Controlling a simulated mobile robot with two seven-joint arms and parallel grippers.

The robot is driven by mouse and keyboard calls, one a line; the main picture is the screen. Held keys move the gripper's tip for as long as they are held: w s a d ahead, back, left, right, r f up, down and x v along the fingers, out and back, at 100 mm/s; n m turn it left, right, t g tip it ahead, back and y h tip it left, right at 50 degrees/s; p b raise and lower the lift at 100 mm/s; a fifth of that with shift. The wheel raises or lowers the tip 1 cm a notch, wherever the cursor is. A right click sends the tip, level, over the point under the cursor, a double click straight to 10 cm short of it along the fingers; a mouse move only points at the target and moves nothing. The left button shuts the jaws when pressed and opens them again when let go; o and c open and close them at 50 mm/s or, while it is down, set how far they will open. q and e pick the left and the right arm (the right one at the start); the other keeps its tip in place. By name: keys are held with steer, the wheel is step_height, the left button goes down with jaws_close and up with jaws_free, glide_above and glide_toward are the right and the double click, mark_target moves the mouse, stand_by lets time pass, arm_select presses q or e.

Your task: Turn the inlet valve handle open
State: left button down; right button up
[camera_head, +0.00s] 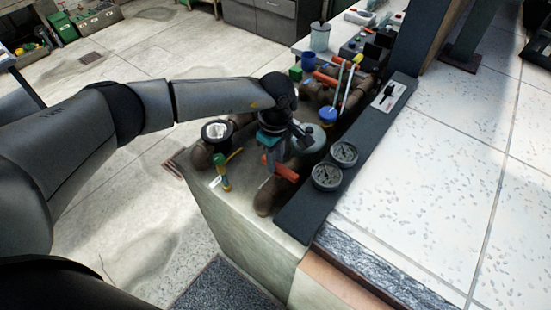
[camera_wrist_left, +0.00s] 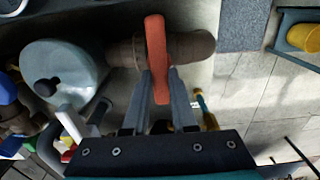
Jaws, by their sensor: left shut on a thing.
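The inlet valve handle (camera_head: 282,170) is an orange-red lever on a brown pipe (camera_head: 267,196) at the near end of the pit. In the left wrist view the handle (camera_wrist_left: 155,38) crosses the brown pipe (camera_wrist_left: 198,47), and its lower end lies between my two fingers. My left gripper (camera_head: 270,157) comes down on it from above and is shut on it; the gripper also shows in the left wrist view (camera_wrist_left: 159,88). Part of the handle is hidden by the gripper in the head view. My right gripper is not in view.
A grey-green rounded housing (camera_head: 306,138) stands right beside the gripper. Two gauges (camera_head: 327,176) sit on the dark ledge at right. A screwdriver with a yellow-green handle (camera_head: 222,172) is at left. More orange handles (camera_head: 327,78), a blue cap and tools crowd behind.

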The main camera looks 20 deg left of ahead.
mark_target(277, 174)
arm_select(q)
steer(key=shift+n, duration=0.4)
steer(key=n, duration=0.2)
steer(key=n+b, duration=0.1)
steer(key=n, duration=0.1)
steer(key=shift+s, duration=0.25)
steer(key=n, duration=0.4)
steer(key=shift+s, duration=0.25)
steer(key=n, duration=0.5)
steer(key=shift+s+d+b, duration=0.2)
steer(key=shift+b, duration=0.1)
steer(key=shift+s+d+n, duration=0.1)
steer(key=shift+d+n, duration=0.1)
steer(key=shift+n, duration=1.8)
steer(key=shift+r, duration=0.1)
steer(key=c, duration=0.7)
jaws_free()
step_height(277, 174, up, 15)
steer(key=shift+r+b, duration=0.1)
steer(key=shift+b, duration=0.75)
